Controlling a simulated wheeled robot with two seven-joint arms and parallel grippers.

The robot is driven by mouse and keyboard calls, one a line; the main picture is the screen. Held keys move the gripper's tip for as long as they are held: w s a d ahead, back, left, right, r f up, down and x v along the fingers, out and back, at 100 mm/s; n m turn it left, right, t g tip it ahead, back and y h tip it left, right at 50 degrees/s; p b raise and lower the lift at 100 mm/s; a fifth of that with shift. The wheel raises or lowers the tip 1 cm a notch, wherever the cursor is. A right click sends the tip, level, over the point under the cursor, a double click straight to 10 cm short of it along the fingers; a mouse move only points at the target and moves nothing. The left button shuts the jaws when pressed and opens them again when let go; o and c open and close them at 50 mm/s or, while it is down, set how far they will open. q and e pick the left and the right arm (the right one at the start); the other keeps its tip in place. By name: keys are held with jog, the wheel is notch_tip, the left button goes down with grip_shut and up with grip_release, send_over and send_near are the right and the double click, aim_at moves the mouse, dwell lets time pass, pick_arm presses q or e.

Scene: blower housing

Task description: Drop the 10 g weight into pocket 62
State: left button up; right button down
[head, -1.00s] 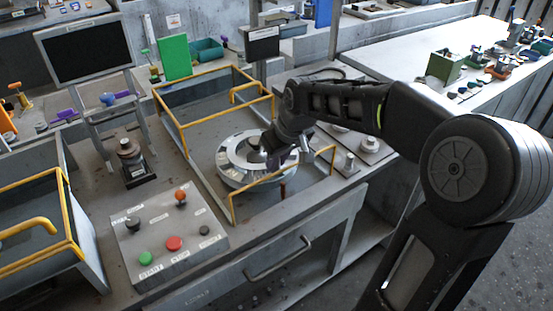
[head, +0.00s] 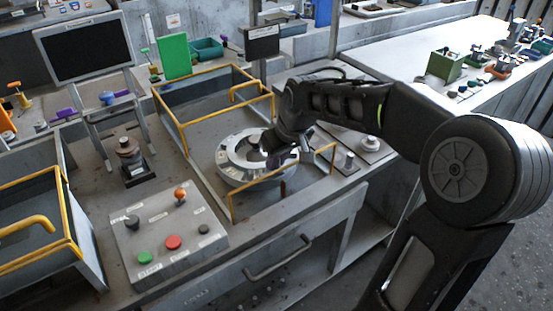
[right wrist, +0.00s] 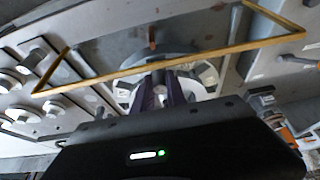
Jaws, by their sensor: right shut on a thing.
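The round grey-white blower wheel (head: 228,172) lies inside the yellow-railed bay, with pockets around its ring. My right gripper (head: 270,158) is over the ring's right part, pointing down. In the right wrist view its purple fingers (right wrist: 166,90) are close together in front of the wheel (right wrist: 207,73). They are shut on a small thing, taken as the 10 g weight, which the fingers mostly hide. I cannot read any pocket number, so I cannot tell which pocket is 62. My left gripper is not in view.
Yellow rails (head: 232,208) border the bay close to my right gripper. A plate with several metal weights (head: 370,143) lies to the right. A button panel (head: 165,235), a small stand (head: 130,160) and a monitor (head: 85,50) are to the left.

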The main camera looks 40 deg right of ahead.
jog(key=shift+f+b, duration=0.3)
